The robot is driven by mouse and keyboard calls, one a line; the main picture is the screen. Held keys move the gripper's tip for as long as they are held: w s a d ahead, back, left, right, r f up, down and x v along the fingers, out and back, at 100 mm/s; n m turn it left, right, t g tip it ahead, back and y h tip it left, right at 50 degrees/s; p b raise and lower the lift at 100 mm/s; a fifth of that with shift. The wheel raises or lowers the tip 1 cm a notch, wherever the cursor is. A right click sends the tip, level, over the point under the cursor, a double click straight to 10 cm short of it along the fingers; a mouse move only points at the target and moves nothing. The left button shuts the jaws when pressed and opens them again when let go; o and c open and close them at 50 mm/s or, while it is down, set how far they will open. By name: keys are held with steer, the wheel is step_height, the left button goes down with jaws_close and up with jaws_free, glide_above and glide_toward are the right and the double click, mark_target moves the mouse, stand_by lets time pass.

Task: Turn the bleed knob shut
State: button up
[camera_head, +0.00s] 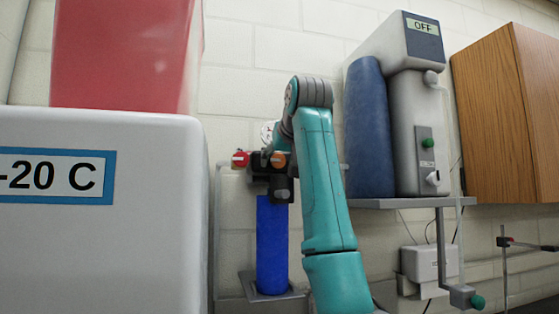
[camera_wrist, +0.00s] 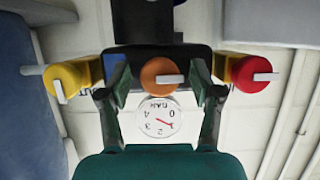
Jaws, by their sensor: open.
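An orange knob (camera_wrist: 159,75) sits in the middle of a dark valve block (camera_head: 262,172), with a white pointer toward the right in the wrist view. The head view shows the orange knob (camera_head: 278,159) beside my arm. A yellow knob (camera_wrist: 64,80) is at left and a red knob (camera_wrist: 251,74) at right. I see no label naming the bleed knob. My gripper (camera_wrist: 160,82) is open, its fingers on either side of the orange knob with gaps visible; whether they touch it is unclear. In the head view my arm hides most of the gripper.
A round gauge (camera_wrist: 159,120) with a red needle lies just below the orange knob in the wrist view. A blue cylinder (camera_head: 272,245) stands under the block. A white −20 C unit (camera_head: 100,240) is at left; a shelf (camera_head: 400,203) with a machine is at right.

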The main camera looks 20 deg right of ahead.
steer(key=shift+c, duration=0.2)
steer(key=c, duration=1.1)
steer(key=m+y, duration=0.2)
steer(key=m, duration=0.1)
steer(key=shift+d, duration=0.1)
steer(key=m+y, duration=0.2)
steer(key=m, duration=0.1)
steer(key=shift+t, duration=0.4)
steer(key=m+t+y, duration=0.1)
steer(key=m, duration=0.2)
steer(key=shift+f+m+y, duration=0.15)
steer(key=shift+m+y, duration=0.25)
steer(key=shift+m+t+y, duration=0.5)
steer(key=shift+m+y, duration=0.1)
steer(key=shift+m, duration=1.1)
